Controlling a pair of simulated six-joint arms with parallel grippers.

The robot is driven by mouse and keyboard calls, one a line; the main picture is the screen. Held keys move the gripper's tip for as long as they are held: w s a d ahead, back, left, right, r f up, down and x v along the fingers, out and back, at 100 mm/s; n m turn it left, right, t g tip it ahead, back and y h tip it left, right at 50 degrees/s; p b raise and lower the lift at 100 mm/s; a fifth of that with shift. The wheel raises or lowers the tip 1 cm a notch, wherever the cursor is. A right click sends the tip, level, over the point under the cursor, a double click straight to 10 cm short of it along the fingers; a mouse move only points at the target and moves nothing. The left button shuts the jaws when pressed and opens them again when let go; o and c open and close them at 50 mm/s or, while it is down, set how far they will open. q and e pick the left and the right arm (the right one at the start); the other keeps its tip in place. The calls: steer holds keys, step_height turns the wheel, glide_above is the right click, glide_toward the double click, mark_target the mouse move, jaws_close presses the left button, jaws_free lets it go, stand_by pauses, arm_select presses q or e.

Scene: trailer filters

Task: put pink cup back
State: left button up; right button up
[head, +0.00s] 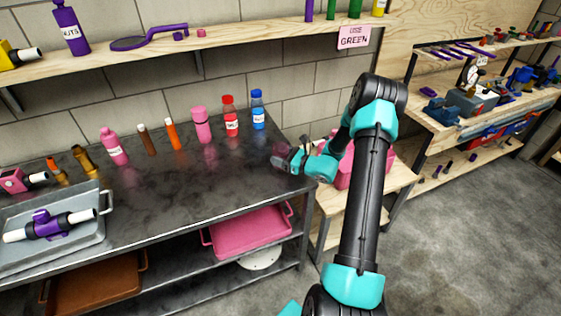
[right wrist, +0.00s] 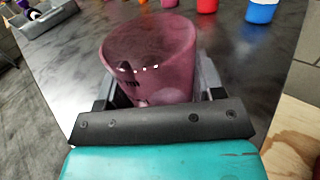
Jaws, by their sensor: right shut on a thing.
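The pink cup (right wrist: 150,50) is a translucent, dark pink tumbler between the fingers of my right gripper (right wrist: 158,90), which is shut on it. In the head view the cup (head: 280,153) is at the right end of the dark metal table (head: 180,180), with my right gripper (head: 296,157) at its right side. In the right wrist view its open rim faces up and it leans a little. I cannot tell whether its base touches the table. My left gripper is not in view.
Several bottles stand along the table's back, including a red-capped bottle (head: 231,117) and a blue bottle (head: 258,110). A grey tray (head: 85,240) is at the left. A pink tray (head: 250,233) lies on the lower shelf. A pink bin (head: 352,172) stands on a wooden bench to the right.

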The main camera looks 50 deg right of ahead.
steer(key=shift+f, duration=1.4)
steer(key=shift+f, duration=0.1)
steer(key=o, duration=1)
steer(key=shift+s, duration=0.1)
steer(key=v, duration=1.2)
